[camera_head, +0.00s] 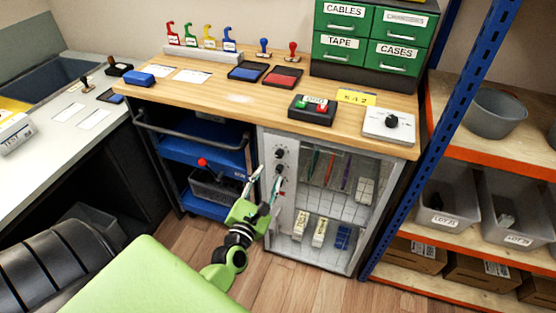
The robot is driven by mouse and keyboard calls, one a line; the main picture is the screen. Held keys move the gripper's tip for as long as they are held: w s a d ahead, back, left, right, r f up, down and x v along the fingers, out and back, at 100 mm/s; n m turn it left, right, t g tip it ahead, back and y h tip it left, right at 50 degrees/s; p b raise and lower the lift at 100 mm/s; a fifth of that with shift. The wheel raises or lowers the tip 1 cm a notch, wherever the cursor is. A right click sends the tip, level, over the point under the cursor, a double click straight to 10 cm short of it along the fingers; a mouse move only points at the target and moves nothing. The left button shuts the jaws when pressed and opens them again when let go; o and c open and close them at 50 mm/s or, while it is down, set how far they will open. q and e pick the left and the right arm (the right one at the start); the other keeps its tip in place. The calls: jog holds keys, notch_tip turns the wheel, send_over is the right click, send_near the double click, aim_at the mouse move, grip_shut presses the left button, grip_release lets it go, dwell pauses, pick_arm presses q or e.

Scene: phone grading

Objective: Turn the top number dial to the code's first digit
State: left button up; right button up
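The top number dial (281,153) is a dark round knob on the light grey left panel of the glass-fronted cabinet (285,228). A second dark dial (279,168) sits just below it; anything lower on the panel is partly hidden by my gripper. My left gripper (267,177) is in front of the panel, below and left of the top dial, with its two fingers spread apart and nothing seen between them. I cannot tell whether it touches the lower dial. My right gripper is out of view.
The wooden worktop (230,98) overhangs the cabinet. A blue cart (205,155) with a red-knobbed lever (202,162) is left of my gripper. A blue rack post (440,145) stands right of the cabinet.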

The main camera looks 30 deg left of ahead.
aim_at(279, 156)
pick_arm(q)
jog(key=b+x, duration=0.1)
jog(key=x, duration=0.7)
jog(key=shift+w+a, duration=0.1)
jog(key=shift+w, duration=0.3)
grip_shut()
